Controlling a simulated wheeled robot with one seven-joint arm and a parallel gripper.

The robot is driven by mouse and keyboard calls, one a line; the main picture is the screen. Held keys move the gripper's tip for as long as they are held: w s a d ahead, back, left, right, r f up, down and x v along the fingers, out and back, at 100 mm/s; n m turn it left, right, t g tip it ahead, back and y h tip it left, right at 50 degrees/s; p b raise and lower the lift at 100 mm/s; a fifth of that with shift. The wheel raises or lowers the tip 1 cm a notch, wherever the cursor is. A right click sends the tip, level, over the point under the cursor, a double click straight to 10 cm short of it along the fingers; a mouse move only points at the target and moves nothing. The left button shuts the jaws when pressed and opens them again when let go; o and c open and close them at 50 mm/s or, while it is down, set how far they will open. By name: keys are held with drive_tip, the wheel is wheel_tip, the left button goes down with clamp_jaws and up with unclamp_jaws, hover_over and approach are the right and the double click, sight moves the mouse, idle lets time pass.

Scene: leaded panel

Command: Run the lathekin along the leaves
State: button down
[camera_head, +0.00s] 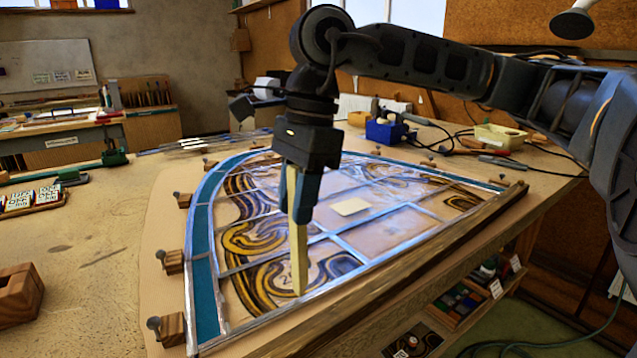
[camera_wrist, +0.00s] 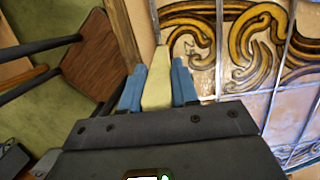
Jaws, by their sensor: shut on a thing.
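The leaded panel (camera_head: 345,205) lies flat on the bench, with a blue-green curved border, amber swirl glass and grey lead leaves between the pieces. My gripper (camera_head: 301,205) is shut on the lathekin (camera_head: 300,262), a pale wooden stick held upright. In the head view its lower end is over the amber swirls near the front of the panel; whether it touches the lead I cannot tell. In the wrist view the lathekin (camera_wrist: 156,92) sits between the blue fingers, beside a lead strip and the amber glass.
A dark wooden batten (camera_head: 415,262) runs along the panel's front right edge. Wooden blocks with nails (camera_head: 170,262) line the curved left edge. A small pale block (camera_head: 350,207) lies on the panel. A blue box (camera_head: 388,130) and cables lie behind.

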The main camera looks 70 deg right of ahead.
drive_tip(key=w+a+p, duration=0.2)
drive_tip(key=w+a, duration=0.4)
drive_tip(key=a, duration=0.3)
drive_tip(key=shift+w+f, duration=0.15)
drive_tip(key=shift+f, duration=0.15)
drive_tip(key=shift+r+b, duration=0.1)
drive_tip(key=shift+b, duration=0.25)
idle(0.7)
drive_tip(key=shift+f+b, duration=0.35)
drive_tip(key=shift+b, duration=0.05)
idle(1.2)
drive_tip(key=shift+s+d+r+b, duration=0.1)
drive_tip(key=shift+s+d+b, duration=0.85)
drive_tip(key=shift+d, duration=0.6)
drive_tip(key=shift+s+d+f+b, duration=0.1)
drive_tip(key=shift+s+d+b, duration=0.6)
drive_tip(key=shift+s+d, duration=0.65)
drive_tip(key=shift+s+d+r+b, duration=0.1)
drive_tip(key=shift+s+d+b, duration=0.75)
drive_tip(key=shift+d, duration=0.85)
drive_tip(key=shift+s+d, duration=0.1)
